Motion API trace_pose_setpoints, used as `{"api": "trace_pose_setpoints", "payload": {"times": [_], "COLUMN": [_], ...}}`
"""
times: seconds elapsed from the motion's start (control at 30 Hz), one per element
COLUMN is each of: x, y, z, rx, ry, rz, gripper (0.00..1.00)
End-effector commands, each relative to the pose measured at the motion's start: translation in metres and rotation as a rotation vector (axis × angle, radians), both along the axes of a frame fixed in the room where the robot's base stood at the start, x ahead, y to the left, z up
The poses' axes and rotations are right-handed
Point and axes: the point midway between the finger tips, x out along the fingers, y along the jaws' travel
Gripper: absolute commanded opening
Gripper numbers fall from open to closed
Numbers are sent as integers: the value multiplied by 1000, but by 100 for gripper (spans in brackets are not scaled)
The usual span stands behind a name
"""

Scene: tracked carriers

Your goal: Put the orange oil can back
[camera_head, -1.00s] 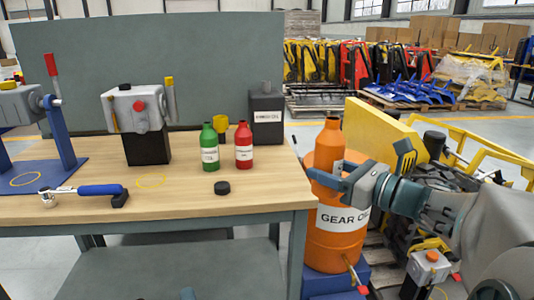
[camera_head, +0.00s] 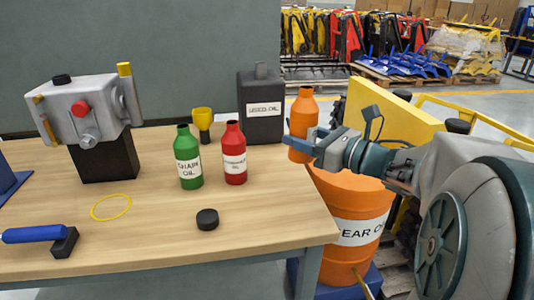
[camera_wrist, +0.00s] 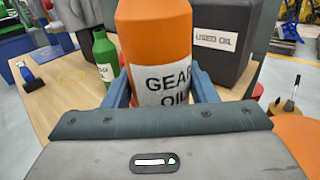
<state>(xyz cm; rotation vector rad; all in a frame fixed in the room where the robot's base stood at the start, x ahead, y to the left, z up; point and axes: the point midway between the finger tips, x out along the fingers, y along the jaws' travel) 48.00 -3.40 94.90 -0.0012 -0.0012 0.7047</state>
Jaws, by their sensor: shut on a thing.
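The orange oil can (camera_head: 303,118) is upright in my gripper (camera_head: 303,147), in front of and above the large orange drum at the table's right end. In the wrist view the can (camera_wrist: 155,35) fills the middle, its label reading "GEAR OIL", with a blue finger on each side of it. My gripper (camera_wrist: 160,92) is shut on the can. A green bottle (camera_head: 189,165) labelled chain oil and a red bottle (camera_head: 235,160) stand on the workbench (camera_head: 270,215), left of the can.
A dark used oil container (camera_head: 262,120) and a yellow cup-like piece (camera_head: 203,117) stand behind the bottles. A black cap (camera_head: 207,219) and yellow ring (camera_head: 111,207) lie in front. The orange drum (camera_head: 355,215) stands beyond the bench's right edge. The bench's front right is clear.

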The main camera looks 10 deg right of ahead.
Motion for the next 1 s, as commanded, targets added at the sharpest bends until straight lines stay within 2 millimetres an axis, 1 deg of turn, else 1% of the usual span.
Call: {"api": "trace_pose_setpoints", "payload": {"times": [0.03,0.2,0.3,0.4,0.57,0.8,0.87,1.0], "x": [12,48,65,75,80,80,80,80], "y": [6,21,27,32,34,34,34,34], "z": [-11,-34,-44,-50,-56,-90,-93,-92], "rx": [2,2,1,0,1,1,0,0], "ry": [6,4,3,1,1,3,1,0], "rz": [4,4,3,2,0,0,0,0], "gripper": [21,21,21,21,21,21,21,21]}}
